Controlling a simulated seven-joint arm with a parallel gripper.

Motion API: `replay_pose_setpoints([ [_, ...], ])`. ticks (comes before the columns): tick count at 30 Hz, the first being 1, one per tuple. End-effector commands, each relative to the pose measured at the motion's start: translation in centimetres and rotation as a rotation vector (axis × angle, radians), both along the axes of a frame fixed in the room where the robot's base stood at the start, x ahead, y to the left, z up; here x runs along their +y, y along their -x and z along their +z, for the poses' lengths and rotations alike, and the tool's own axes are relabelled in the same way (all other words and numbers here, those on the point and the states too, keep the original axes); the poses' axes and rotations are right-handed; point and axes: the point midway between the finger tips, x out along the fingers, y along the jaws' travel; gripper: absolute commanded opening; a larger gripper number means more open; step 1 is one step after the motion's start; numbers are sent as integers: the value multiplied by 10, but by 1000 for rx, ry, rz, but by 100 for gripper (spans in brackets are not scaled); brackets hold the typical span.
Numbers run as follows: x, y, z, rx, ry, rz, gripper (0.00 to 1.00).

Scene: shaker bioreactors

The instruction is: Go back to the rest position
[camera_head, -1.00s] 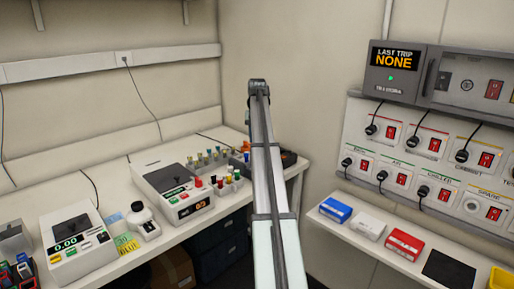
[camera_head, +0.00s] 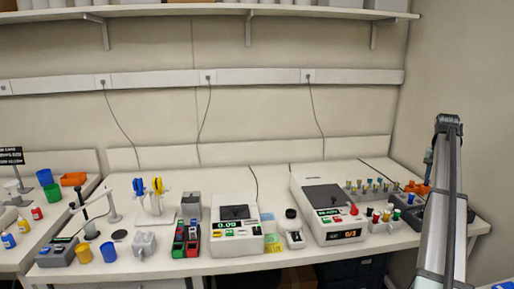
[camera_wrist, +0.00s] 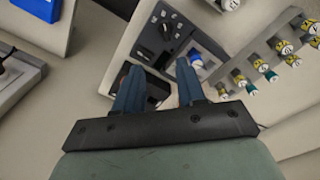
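My gripper (camera_wrist: 160,80) shows in the wrist view with its two blue-grey fingers apart and nothing between them. Beyond the fingertips is a dark control panel (camera_wrist: 163,38) with a knob, and a white item with a blue end lies near the right fingertip. In the head view my arm rises at the right edge, and my gripper cannot be made out there. The shaker-like machine (camera_head: 325,200) with a dark top and a "0/3" display stands on the bench, left of my arm.
The bench (camera_head: 170,262) also holds a white device with a green display (camera_head: 236,228), a blue-and-yellow tool stand (camera_head: 152,200), tube racks (camera_head: 385,220) and orange items (camera_head: 417,187) close to my arm. A shelf (camera_head: 210,12) runs above.

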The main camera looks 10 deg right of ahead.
Motion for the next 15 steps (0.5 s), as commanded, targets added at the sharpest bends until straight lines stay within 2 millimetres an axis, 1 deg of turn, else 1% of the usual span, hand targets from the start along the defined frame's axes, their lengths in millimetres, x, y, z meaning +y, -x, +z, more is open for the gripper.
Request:
replay_pose_setpoints([
  [1,-5,9,-16,-1,33,-12,39],
  [2,-10,14,-27,-1,64,-20,39],
  [5,-33,35,-68,-6,196,-46,39],
  [6,-44,45,-84,-8,260,-51,39],
  [9,-68,72,-120,-6,421,-49,39],
  [12,-86,97,-149,-1,572,-22,39],
  [15,-95,119,-176,10,694,24,39],
])
